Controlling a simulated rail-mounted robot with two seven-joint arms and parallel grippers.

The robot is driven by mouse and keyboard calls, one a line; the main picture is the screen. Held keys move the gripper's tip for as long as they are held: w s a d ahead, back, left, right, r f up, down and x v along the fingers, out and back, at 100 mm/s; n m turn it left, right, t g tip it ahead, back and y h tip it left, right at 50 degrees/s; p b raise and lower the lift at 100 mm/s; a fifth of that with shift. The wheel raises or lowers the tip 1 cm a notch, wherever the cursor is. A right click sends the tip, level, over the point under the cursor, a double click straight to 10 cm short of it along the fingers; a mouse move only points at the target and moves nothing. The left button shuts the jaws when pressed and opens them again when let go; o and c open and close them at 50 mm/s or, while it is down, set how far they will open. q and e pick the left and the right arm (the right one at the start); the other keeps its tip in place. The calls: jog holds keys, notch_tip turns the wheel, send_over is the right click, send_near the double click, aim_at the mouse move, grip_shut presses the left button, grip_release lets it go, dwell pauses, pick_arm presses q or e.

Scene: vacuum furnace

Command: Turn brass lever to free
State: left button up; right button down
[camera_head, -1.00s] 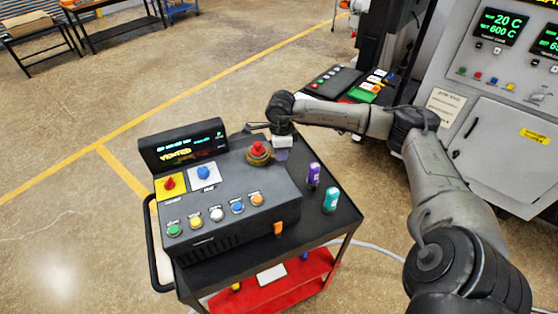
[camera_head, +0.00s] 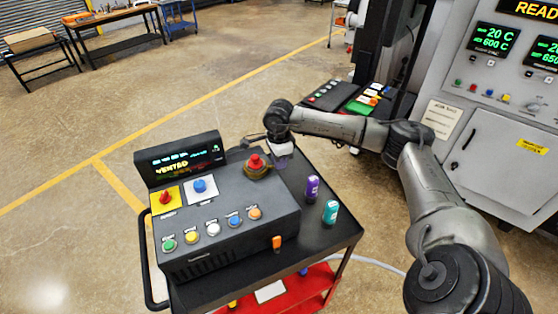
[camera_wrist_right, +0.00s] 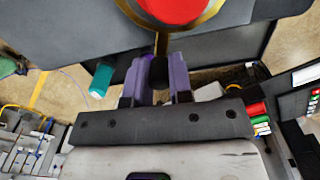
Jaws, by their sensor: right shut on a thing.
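The brass lever (camera_wrist_right: 161,42) shows in the right wrist view as a brass ring around a red knob with a short arm ending in a dark tip. In the head view, its brass part (camera_head: 257,174) sits under the red knob at the console's back right corner. My right gripper (camera_wrist_right: 157,80) has its two purple fingers on either side of the lever's dark tip and is shut on it. In the head view, my right gripper (camera_head: 281,161) is just right of the knob. The tip itself is hidden there. My left gripper is not in view.
The dark console (camera_head: 229,222) carries a "VENTED" display (camera_head: 187,159), a red knob on yellow, a blue button and a row of coloured buttons. Purple (camera_head: 312,188) and teal (camera_head: 330,212) bottles stand right of it on the cart. The furnace cabinet (camera_head: 482,150) is at right.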

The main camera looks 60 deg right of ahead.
jog(key=c, duration=1)
grip_release()
jog(key=shift+r, duration=0.1)
jog(key=shift+r, duration=6.85)
